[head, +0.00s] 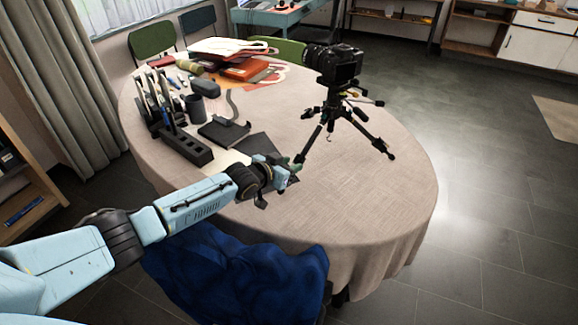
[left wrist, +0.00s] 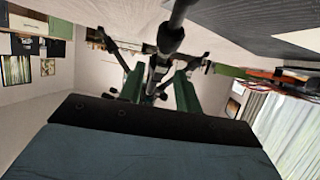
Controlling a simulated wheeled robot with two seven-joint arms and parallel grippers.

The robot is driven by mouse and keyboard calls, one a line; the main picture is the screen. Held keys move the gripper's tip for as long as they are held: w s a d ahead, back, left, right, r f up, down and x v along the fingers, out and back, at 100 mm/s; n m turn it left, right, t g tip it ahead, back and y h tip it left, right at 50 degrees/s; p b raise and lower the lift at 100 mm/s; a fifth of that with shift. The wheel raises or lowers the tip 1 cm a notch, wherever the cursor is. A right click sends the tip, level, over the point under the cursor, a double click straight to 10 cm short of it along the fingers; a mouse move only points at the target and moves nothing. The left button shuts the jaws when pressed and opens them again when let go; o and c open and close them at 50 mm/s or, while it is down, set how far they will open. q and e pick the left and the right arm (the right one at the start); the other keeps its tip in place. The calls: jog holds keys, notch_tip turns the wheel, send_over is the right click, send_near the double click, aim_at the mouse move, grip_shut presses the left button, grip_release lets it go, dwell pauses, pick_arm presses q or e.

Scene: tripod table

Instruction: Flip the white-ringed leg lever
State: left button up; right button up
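A black tripod (head: 336,108) stands with spread legs on the round, cloth-covered table (head: 350,205) and carries a black camera (head: 338,65). My left gripper (head: 292,165) is low over the table, close to the foot of the tripod's near-left leg (head: 314,140). In the left wrist view, its two green fingers (left wrist: 158,84) are apart, and the tripod (left wrist: 162,62) shows beyond and between them. One thick leg runs up to the top edge there. I see no clear contact. The white-ringed lever cannot be made out in either view. My right gripper is not in view.
A dark flat folder (head: 262,148), a black organizer (head: 183,147), a dark cup (head: 195,108) and books (head: 245,69) occupy the table's left and back. A blue cloth-like item (head: 235,275) is at the near edge. The table's right front is clear.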

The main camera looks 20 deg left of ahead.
pick_arm(q)
jog(key=shift+c, duration=0.4)
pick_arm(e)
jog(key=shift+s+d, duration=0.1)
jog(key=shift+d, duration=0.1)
